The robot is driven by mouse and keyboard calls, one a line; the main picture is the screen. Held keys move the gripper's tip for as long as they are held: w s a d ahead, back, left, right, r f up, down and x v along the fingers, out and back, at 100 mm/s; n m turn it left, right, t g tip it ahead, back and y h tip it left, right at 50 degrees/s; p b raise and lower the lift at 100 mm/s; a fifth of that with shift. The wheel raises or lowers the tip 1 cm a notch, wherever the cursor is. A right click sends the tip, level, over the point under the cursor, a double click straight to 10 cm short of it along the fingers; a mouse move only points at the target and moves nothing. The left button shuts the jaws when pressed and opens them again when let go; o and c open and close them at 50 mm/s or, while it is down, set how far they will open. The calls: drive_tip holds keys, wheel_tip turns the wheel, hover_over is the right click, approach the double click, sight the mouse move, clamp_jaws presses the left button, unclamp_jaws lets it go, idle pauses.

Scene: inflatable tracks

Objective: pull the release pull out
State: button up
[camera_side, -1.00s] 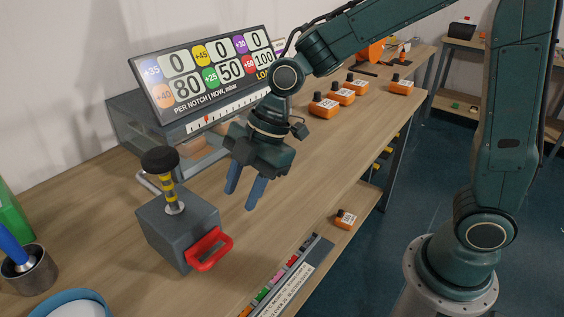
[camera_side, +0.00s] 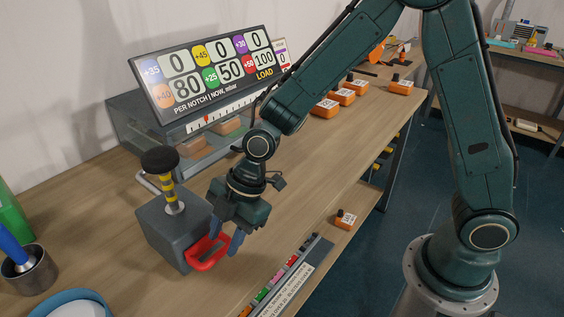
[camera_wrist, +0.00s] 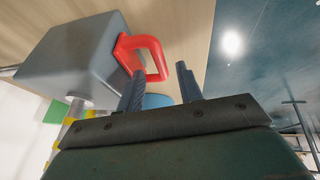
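The release pull is a red loop handle (camera_side: 207,254) on the front face of a grey box (camera_side: 170,243). The box carries a black knob (camera_side: 160,160) on a yellow-and-black banded post. My gripper (camera_side: 225,243) is at the handle, pointing down, and its fingers partly cover the handle in the side view.
A scoreboard (camera_side: 205,75) stands behind the box. A metal cup (camera_side: 28,270) and a blue-rimmed bowl (camera_side: 75,298) are at the left. A strip with coloured pieces (camera_side: 290,275) runs along the front edge. Orange blocks (camera_side: 325,107) stand farther along the bench.

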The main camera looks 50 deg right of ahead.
drive_tip(key=shift+x, duration=1.3)
clamp_jaws()
